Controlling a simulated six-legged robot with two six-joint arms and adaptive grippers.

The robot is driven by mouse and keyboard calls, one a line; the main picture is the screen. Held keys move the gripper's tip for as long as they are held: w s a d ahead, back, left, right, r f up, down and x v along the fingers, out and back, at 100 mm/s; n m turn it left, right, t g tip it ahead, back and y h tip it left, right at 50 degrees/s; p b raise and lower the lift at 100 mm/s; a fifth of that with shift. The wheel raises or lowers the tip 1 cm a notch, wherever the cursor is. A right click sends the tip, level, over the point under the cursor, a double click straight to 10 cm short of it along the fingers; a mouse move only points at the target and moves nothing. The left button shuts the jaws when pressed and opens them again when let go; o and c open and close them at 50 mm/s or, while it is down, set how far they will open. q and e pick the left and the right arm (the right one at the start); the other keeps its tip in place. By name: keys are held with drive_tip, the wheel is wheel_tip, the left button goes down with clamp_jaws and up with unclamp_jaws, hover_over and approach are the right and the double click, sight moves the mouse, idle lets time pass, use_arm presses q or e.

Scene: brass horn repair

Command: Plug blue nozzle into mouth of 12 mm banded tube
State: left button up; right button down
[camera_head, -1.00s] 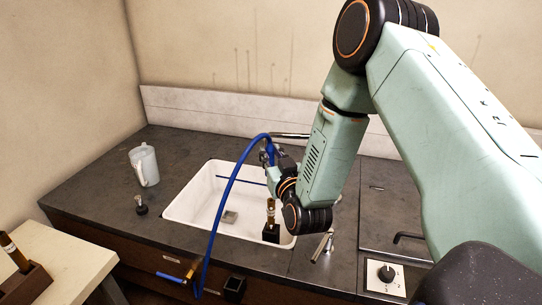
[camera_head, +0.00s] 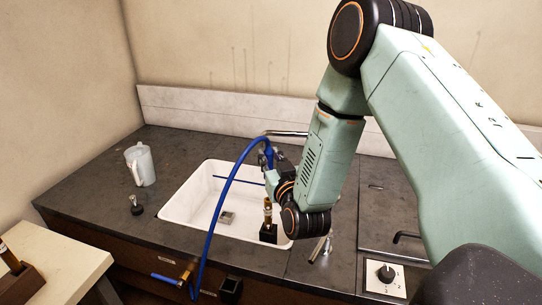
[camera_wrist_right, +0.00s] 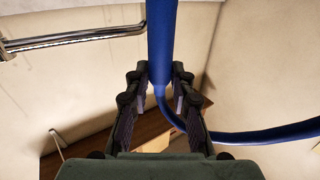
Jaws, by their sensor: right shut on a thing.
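A blue hose (camera_head: 224,190) arches from the counter front up over the sink to my right gripper (camera_head: 271,160). The gripper is shut on the blue nozzle end (camera_wrist_right: 160,75), which stands between the fingers in the wrist view; its tip is not clear. A brass tube (camera_head: 268,212) with a pale band stands upright in a black block (camera_head: 268,235) inside the sink, below and apart from the gripper. Another brass tube (camera_head: 9,256) leans in a brown holder at the far left. I cannot read either tube's size. My left gripper is out of view.
The white sink (camera_head: 178,210) has a metal drain piece (camera_head: 227,217) and a blue rod across it. A faucet (camera_head: 288,134) reaches over its back. A jug (camera_head: 141,165) and black stopper (camera_head: 136,204) stand left. A brass valve (camera_head: 188,272) hangs at the front.

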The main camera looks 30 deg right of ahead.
drive_tip(key=shift+w+d+f+b, duration=0.1)
drive_tip(key=shift+f+b, duration=0.6)
drive_tip(key=shift+f, duration=0.3)
drive_tip(key=shift+w+d+f+b, duration=0.1)
drive_tip(key=shift+f+b, duration=0.55)
drive_tip(key=shift+f, duration=0.35)
drive_tip(key=shift+r, duration=0.1)
drive_tip(key=shift+s+a+r, duration=0.2)
drive_tip(key=shift+a, duration=0.05)
drive_tip(key=shift+w+d+f, duration=0.1)
drive_tip(key=shift+w+f, duration=0.05)
drive_tip(key=shift+f, duration=0.2)
